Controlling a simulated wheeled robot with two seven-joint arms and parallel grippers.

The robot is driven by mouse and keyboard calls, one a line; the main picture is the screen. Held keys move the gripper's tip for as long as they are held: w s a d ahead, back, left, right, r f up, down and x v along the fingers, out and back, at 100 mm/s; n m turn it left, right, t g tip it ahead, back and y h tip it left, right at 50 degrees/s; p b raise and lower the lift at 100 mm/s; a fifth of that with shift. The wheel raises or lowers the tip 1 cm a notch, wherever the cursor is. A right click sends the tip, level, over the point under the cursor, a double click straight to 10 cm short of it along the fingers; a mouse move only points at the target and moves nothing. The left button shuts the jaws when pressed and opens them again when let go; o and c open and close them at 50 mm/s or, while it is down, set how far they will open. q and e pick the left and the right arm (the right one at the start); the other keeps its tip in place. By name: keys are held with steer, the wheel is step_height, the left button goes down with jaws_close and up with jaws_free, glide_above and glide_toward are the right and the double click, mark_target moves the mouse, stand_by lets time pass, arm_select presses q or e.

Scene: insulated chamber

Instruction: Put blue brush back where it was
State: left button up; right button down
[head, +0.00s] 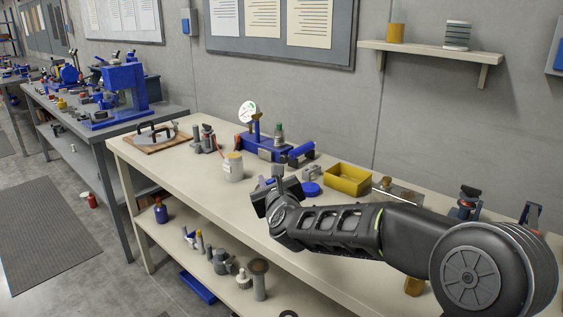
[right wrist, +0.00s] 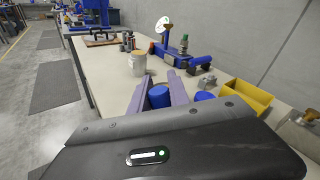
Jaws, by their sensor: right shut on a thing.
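My right gripper (head: 276,178) is over the pale workbench, near its front edge. In the right wrist view its two fingers (right wrist: 160,90) are closed on a blue rounded piece, which I take to be the blue brush (right wrist: 158,97). Only its blue end shows between the fingers; its bristles cannot be made out. My left gripper is in neither view.
The workbench (head: 190,182) holds a cream jar (head: 233,167), a blue fixture with a gauge (head: 262,146), a blue round piece (head: 311,188) and a yellow bin (head: 348,179). A wooden board (head: 157,137) lies at the far end. Bare bench top lies left of the jar.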

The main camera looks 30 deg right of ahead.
steer(key=s+a+f, duration=0.3)
steer(key=a+f, duration=0.2)
steer(key=a, duration=0.2)
steer(key=s+a+f, duration=0.4)
steer(key=a+f, duration=0.1)
steer(key=a, duration=0.2)
steer(key=shift+a, duration=0.25)
